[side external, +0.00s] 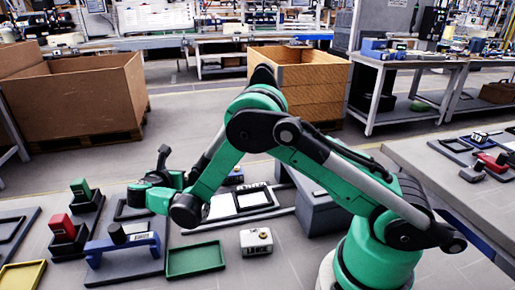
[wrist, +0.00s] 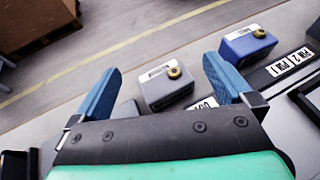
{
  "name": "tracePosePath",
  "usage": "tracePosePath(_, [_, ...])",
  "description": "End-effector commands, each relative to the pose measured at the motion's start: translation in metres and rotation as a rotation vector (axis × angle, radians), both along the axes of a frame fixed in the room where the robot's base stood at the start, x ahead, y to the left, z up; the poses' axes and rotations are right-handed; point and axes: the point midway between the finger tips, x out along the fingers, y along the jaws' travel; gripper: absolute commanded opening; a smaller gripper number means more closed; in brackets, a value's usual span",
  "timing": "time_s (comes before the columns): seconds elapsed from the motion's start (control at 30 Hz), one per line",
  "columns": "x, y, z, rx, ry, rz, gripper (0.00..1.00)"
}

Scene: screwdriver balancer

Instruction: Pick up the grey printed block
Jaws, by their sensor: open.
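The grey printed block (wrist: 165,90) shows in the wrist view, with a white label and a round brass-coloured part on top. It lies beyond the fingers and appears between them in the picture, with no visible contact. My gripper (wrist: 162,66) is open and empty, its two blue finger pads spread apart. In the side view my arm reaches left over the bench, and the finger gap is not clear there. A pale block with a printed label (side external: 257,241) sits on the bench in that view; I cannot tell whether it is the same block.
A blue block (wrist: 248,45) stands right of the grey one, near a dark strip with white labels (wrist: 288,62). In the side view, a green tray (side external: 195,259), a blue bracket (side external: 122,244) and red (side external: 63,227) and green (side external: 81,189) pieces on dark stands occupy the bench.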

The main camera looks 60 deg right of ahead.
Motion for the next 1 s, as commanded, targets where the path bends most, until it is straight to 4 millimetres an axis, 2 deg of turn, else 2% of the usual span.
tracePosePath(0.17, [0.0,0.0,-0.015,0.001,0.0,0.0,1.0])
tracePosePath(0.3, [0.0,0.0,-0.035,0.002,-0.002,0.0,1.0])
tracePosePath(0.5, [0.01,-0.023,-0.044,0.002,-0.002,-0.002,1.0])
tracePosePath(0.77, [0.012,-0.025,-0.045,0.002,-0.002,0.001,1.0])
tracePosePath(1.0, [0.012,-0.025,-0.045,0.002,-0.002,0.0,0.37])
